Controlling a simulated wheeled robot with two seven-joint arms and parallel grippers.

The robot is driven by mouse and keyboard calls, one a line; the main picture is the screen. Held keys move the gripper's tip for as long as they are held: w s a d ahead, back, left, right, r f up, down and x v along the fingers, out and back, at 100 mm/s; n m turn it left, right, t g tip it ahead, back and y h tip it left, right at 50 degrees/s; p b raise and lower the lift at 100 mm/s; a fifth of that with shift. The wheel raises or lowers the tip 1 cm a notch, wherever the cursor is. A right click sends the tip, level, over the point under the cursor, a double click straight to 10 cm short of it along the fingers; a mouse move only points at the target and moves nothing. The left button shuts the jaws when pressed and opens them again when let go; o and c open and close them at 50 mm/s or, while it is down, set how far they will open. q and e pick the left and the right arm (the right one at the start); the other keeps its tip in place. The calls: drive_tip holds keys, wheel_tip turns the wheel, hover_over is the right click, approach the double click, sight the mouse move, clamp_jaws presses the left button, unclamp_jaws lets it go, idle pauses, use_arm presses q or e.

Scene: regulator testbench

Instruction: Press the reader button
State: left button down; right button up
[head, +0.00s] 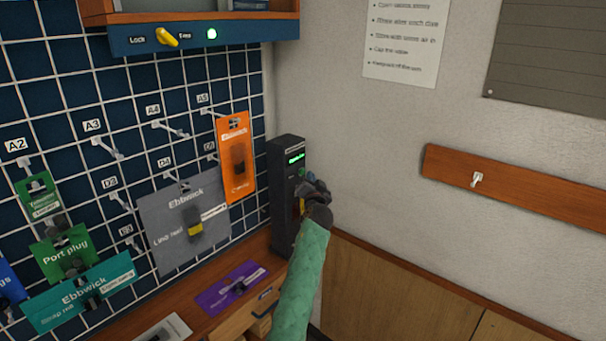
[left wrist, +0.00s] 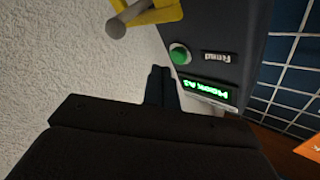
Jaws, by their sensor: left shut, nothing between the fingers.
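The reader is a tall dark box (head: 285,190) standing at the right end of the bench, against the pegboard corner. It has a lit green display (head: 296,158) near its top. In the left wrist view its face shows a round green button (left wrist: 180,53), an upside-down label that seems to say "Read", and the green display (left wrist: 207,88). My left gripper (head: 304,187) is at the reader's front, shut and empty. In the left wrist view its fingertips (left wrist: 162,72) lie close beside the button; I cannot tell whether they touch it. My right gripper is not in view.
A yellow part (left wrist: 155,12) with a grey rod sits on the reader beyond the button. The pegboard (head: 75,130) holds several packages, including an orange one (head: 236,190) near the reader. A purple card (head: 230,288) lies on the bench. A wooden rail (head: 530,190) is on the right wall.

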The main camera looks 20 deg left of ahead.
use_arm(q)
drive_tip(key=d, duration=0.1)
drive_tip(key=s+d+b, duration=0.1)
drive_tip(key=d, duration=0.2)
drive_tip(key=shift+s+d, duration=0.25)
drive_tip(key=shift+s, duration=0.05)
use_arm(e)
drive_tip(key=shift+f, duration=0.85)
